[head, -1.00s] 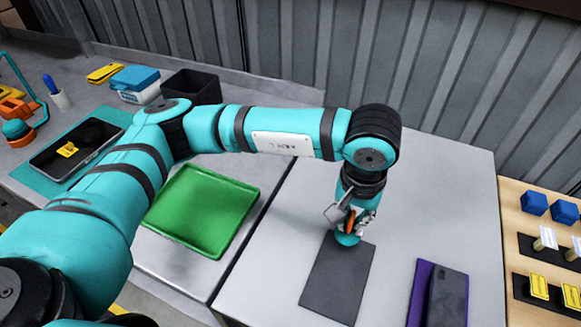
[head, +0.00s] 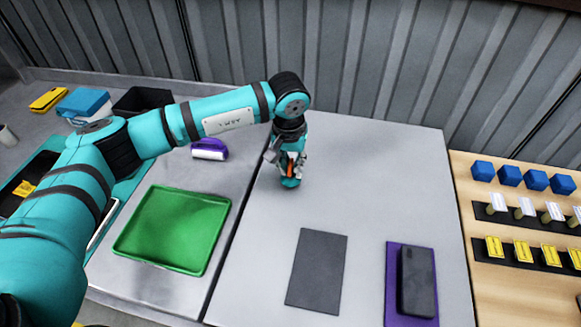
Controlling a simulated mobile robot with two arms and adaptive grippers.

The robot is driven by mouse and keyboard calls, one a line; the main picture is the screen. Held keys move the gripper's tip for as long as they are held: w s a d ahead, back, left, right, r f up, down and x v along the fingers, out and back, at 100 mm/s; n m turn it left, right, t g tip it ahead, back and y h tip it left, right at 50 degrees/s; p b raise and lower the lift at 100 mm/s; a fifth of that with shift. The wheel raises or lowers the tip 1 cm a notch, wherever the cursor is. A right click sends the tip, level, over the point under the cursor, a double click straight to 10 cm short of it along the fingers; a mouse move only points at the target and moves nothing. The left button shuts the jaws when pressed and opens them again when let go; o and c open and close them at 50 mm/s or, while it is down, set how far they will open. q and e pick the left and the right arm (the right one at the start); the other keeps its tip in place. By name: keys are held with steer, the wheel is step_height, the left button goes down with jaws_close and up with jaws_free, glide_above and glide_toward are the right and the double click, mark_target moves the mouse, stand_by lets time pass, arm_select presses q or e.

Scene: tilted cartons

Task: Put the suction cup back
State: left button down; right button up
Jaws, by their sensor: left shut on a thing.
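My left gripper (head: 287,160) reaches over the grey table and points down. It is shut on the suction cup (head: 290,183), which has a teal round base and an orange part between the fingers. The cup is near the table's back left part, close to the seam with the left worktop; whether it touches the surface I cannot tell. The fingers hide part of the cup. A flat dark grey mat (head: 317,270) lies bare on the table in front of it. My right gripper is not in view.
A green tray (head: 175,229) lies on the left worktop, with a purple-and-white object (head: 209,149) behind it. A dark slab (head: 417,280) lies on a purple mat (head: 393,290) at front right. A wooden board (head: 463,195) on the right holds blue cubes and several small pieces. The table's middle is clear.

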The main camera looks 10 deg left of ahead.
mark_target(290, 173)
arm_select(q)
steer(key=shift+f, duration=0.15)
steer(key=shift+f+p, duration=0.4)
steer(key=shift+p, duration=0.05)
step_height(290, 173, down, 2)
steer(key=shift+f+p, duration=0.1)
steer(key=shift+p, duration=0.4)
steer(key=shift+f+b, duration=0.25)
steer(key=shift+b, duration=0.05)
steer(key=c, duration=1.4)
jaws_free()
